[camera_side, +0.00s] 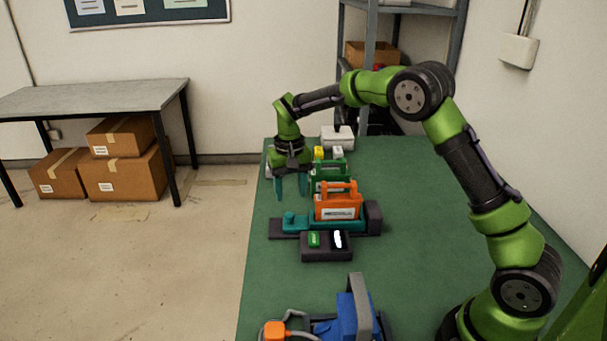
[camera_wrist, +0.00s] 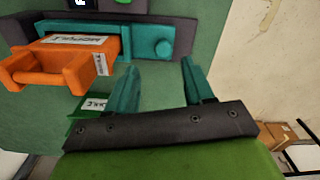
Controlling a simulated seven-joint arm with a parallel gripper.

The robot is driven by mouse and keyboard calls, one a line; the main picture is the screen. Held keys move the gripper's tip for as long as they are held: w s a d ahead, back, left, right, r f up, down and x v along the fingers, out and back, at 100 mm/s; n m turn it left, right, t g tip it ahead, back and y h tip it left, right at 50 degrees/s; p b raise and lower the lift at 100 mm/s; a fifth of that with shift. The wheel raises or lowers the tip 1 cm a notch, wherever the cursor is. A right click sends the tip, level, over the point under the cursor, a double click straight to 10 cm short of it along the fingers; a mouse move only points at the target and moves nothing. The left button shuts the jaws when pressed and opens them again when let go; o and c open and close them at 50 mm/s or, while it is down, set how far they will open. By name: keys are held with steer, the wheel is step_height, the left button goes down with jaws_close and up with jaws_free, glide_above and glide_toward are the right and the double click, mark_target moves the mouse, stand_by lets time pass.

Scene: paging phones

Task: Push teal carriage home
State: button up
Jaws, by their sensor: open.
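An orange handled phone unit (camera_side: 338,207) stands upright on the carriage. My gripper (camera_side: 291,187) is open and empty, pointing down behind the knob and apart from it.
A dark box with a green button (camera_side: 314,240) and a lit white panel (camera_side: 338,240) is in front of the rail. A green phone unit (camera_side: 328,176) stands behind the orange one. A blue unit (camera_side: 348,313) is near the front. The table's left side is clear.

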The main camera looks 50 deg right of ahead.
step_height(320, 180, up, 11)
stand_by(0.4)
steer(key=s+a+r+n+t+y, duration=0.1)
steer(key=s+a+t, duration=0.1)
steer(key=s, duration=1.1)
steer(key=s+a+r+n+t+y, duration=0.1)
steer(key=s+t, duration=0.4)
steer(key=s, duration=0.9)
steer(key=a+r, duration=0.1)
steer(key=a, duration=0.1)
steer(key=shift+a+r, duration=0.2)
steer(key=shift+a, duration=0.1)
